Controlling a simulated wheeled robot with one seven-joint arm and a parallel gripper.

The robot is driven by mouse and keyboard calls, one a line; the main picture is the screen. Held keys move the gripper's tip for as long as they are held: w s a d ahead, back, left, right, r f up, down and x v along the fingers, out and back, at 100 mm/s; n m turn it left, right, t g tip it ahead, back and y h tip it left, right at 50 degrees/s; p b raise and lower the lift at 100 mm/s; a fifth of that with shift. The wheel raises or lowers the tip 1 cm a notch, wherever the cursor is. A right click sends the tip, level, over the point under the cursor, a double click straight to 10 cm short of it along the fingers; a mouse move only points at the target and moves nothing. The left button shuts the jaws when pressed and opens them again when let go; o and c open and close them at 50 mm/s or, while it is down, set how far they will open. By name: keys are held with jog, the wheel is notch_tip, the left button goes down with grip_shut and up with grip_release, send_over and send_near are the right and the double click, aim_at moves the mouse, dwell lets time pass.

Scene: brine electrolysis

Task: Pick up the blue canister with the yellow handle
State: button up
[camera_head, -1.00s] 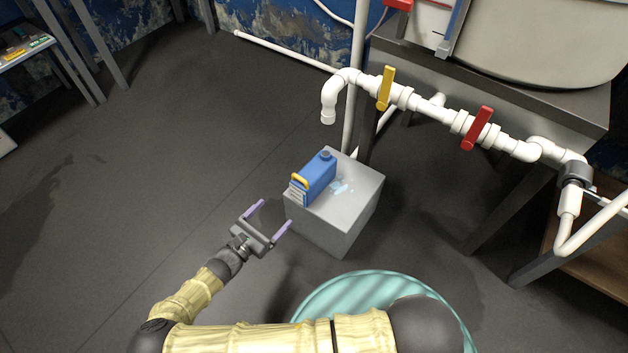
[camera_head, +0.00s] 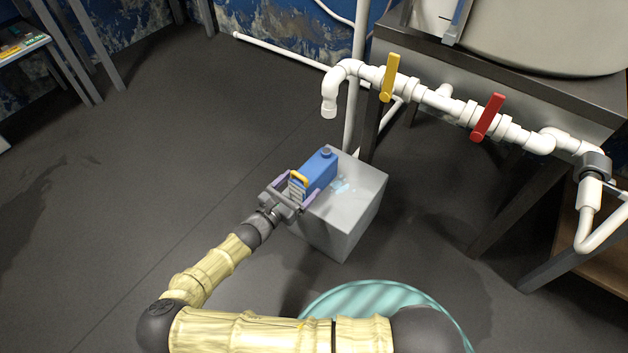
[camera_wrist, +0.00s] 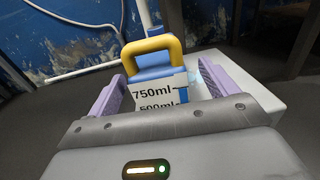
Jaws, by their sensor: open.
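The blue canister (camera_head: 321,170) stands upright on a grey block, with its yellow handle (camera_head: 299,177) on the side facing my gripper. In the wrist view the yellow handle (camera_wrist: 153,44) rises above a white label reading 750ml and 500ml on the canister (camera_wrist: 158,72). My gripper (camera_head: 298,186) is open, with one purple finger on each side of the canister's handle end. In the wrist view the fingers of my gripper (camera_wrist: 159,88) flank the canister, with a gap visible on both sides. The canister's lower part is hidden behind my gripper.
The grey block (camera_head: 350,220) has a small wet patch on top. A white pipe (camera_head: 432,98) with a yellow valve lever (camera_head: 389,78) and a red one (camera_head: 488,117) runs above and to the right. A teal round object (camera_head: 370,293) lies near my arm. The floor at left is clear.

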aim_at(309, 175)
jog(key=shift+w+d+f+b, duration=0.15)
jog(key=shift+w+d+b, duration=0.2)
jog(key=shift+b, duration=0.25)
jog(key=b+x, duration=0.3)
jog(key=shift+w+d, duration=0.15)
jog(key=shift+w, duration=0.2)
jog(key=shift+w+d, duration=0.15)
jog(key=shift+w, duration=0.05)
jog(key=c, duration=1.7)
jog(key=shift+r, duration=0.25)
jog(key=shift+c, duration=0.5)
